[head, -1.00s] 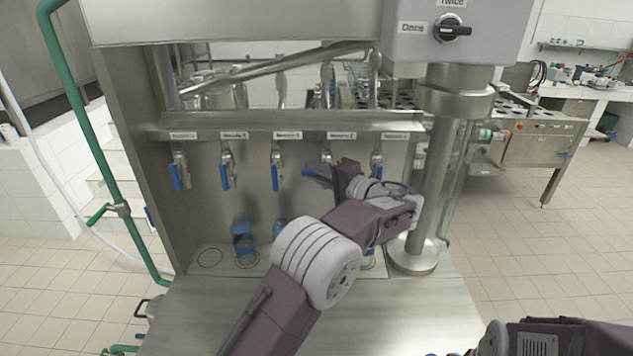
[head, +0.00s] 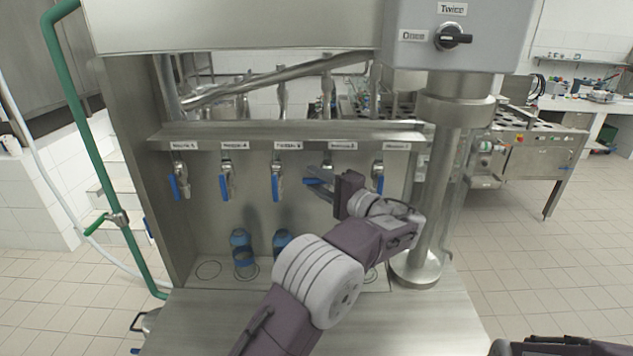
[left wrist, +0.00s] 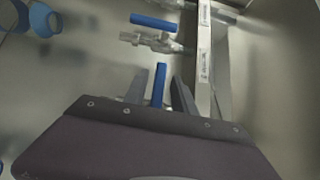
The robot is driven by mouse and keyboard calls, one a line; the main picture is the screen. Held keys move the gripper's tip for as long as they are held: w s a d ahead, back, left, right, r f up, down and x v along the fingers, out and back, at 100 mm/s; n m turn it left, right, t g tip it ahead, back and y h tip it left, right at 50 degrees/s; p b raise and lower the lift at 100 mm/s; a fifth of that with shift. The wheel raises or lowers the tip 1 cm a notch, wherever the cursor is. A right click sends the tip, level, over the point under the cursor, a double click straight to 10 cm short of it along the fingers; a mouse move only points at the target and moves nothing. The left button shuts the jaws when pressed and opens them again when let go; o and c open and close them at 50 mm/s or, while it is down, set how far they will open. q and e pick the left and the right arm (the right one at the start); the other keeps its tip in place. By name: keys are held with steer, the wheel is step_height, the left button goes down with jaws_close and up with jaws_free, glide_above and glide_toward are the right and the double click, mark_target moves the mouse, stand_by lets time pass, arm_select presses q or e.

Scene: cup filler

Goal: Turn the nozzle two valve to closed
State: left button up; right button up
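The nozzle two valve handle (head: 313,181) is blue and lies sideways, roughly level, under the second label from the right. In the left wrist view this handle (left wrist: 159,85) stands between the two fingers of my left gripper (left wrist: 160,92), with a narrow gap on each side. My left gripper (head: 324,190) is open around the handle in the head view, its fingers pointing left. The valve body of nozzle two is mostly hidden behind the gripper. The neighbouring nozzle three handle (head: 275,187) hangs straight down; it also shows in the left wrist view (left wrist: 153,22).
The other blue handles (head: 227,187) hang down along the steel panel. Two blue cups (head: 243,250) stand below, one partly behind my arm. A thick steel column (head: 436,190) stands close right of my left wrist. A grey box with a black knob (head: 453,39) is above.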

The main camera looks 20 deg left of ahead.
arm_select(q)
steer(key=shift+f, duration=0.1)
steer(key=shift+d, duration=0.15)
steer(key=b+v, duration=0.2)
steer(key=v, duration=0.6)
steer(key=shift+s+d+b, duration=0.2)
steer(key=shift+d+b, duration=0.1)
steer(key=shift+b, duration=0.1)
